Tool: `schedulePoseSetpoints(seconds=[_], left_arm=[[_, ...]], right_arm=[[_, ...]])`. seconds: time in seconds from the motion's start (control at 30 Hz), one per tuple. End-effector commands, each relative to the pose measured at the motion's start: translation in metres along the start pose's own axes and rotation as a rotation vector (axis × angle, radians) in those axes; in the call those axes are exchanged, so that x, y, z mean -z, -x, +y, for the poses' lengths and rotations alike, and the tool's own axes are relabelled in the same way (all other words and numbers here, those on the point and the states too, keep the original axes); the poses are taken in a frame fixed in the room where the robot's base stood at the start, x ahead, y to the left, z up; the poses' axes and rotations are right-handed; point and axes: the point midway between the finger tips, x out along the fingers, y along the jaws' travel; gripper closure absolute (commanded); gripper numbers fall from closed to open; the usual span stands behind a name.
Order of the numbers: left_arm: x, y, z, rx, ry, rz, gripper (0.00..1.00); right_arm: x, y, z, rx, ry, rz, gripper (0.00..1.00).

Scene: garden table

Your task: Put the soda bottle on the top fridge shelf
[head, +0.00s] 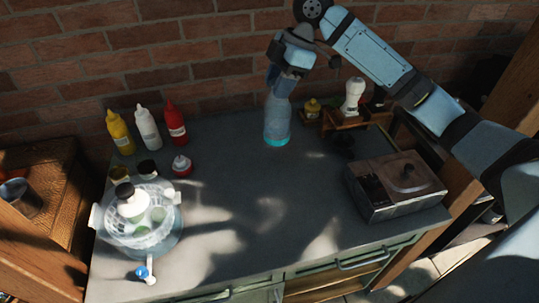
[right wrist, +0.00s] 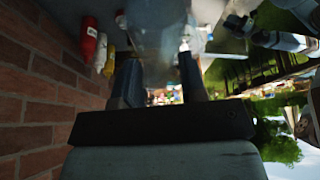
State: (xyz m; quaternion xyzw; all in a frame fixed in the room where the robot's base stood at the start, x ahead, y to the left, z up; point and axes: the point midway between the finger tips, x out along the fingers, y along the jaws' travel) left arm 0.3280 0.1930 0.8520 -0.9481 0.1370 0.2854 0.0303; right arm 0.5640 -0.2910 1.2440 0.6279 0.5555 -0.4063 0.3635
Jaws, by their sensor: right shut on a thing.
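The soda bottle (head: 277,124) is clear and pale blue with a teal base. It is upright near the back of the grey table in the head view. My right gripper (head: 286,86) is shut on its upper part from above, hiding the top. Whether its base touches the table is hard to tell. In the right wrist view the bottle (right wrist: 160,28) shows as a blurred translucent shape between the fingers of the right gripper (right wrist: 158,75). My left gripper is in neither view. No fridge or shelf can be made out.
Yellow (head: 121,133), white (head: 147,129) and red (head: 175,124) squeeze bottles stand at the back left. A clear drink dispenser (head: 150,238) is front left. A lidded metal box (head: 395,186) sits at the right, a small wooden rack (head: 345,122) behind it. The table's middle is clear.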

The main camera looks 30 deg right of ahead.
Motion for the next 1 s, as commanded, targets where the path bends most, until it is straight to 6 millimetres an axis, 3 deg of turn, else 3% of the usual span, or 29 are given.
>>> schedulePoseSetpoints(seconds=[0.5,0.87,1.0], left_arm=[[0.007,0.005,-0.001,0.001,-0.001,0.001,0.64],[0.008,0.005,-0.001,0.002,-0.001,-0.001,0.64],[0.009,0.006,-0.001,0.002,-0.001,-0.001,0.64]], right_arm=[[-0.048,-0.108,-0.002,0.001,-0.004,0.001,1.0],[-0.059,-0.133,-0.001,-0.001,-0.003,0.0,1.0],[-0.067,-0.151,-0.002,0.001,-0.004,0.001,1.0]])
